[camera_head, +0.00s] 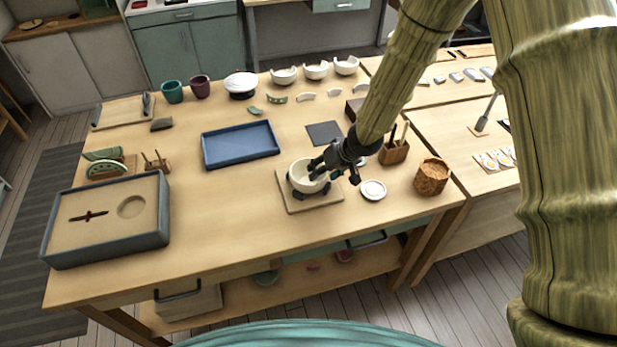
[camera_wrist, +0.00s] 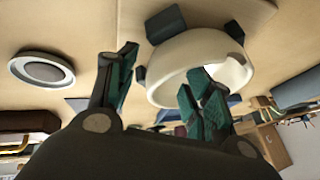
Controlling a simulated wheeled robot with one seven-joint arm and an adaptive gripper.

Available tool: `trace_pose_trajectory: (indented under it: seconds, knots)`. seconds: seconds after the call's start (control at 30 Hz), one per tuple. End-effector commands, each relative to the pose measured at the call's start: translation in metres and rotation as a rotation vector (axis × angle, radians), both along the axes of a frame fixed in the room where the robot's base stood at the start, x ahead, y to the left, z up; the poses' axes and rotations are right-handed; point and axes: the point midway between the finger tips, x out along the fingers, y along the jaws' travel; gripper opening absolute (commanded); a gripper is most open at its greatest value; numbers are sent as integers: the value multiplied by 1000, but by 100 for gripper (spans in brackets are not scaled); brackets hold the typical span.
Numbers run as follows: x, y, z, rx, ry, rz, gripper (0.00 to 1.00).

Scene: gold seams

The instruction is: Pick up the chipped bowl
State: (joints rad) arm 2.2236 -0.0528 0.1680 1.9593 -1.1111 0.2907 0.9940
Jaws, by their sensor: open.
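A white bowl (camera_head: 299,178) sits on a small wooden board (camera_head: 295,205) near the middle of the table, with dark pads around it. In the wrist view, the bowl (camera_wrist: 178,52) shows its pale rim and hollow, with dark pads at its edge. My gripper (camera_head: 322,170) is at the bowl's right side in the head view. In the wrist view, my gripper (camera_wrist: 163,75) is open, one finger outside the bowl and the other overlapping its opening. I cannot tell whether either finger touches it.
A blue tray (camera_head: 240,160) lies left of the bowl, and a round white dish (camera_head: 373,190) lies to its right. A tool holder (camera_head: 394,152) and a woven pot (camera_head: 432,177) stand further right. Several white bowls (camera_head: 316,71) line the back.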

Motion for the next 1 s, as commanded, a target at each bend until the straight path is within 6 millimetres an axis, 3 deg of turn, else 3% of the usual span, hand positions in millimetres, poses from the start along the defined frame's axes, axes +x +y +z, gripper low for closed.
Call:
trace_pose_trajectory:
  seconds: [0.1,0.3,0.37,0.77,1.0]
  knots:
    - [0,0,0,0,0,0,51]
    - [0,0,0,0,0,0,14]
    - [0,0,0,0,0,0,7]
    - [0,0,4,1,-1,-1,6]
    - [0,0,21,3,-2,-2,6]
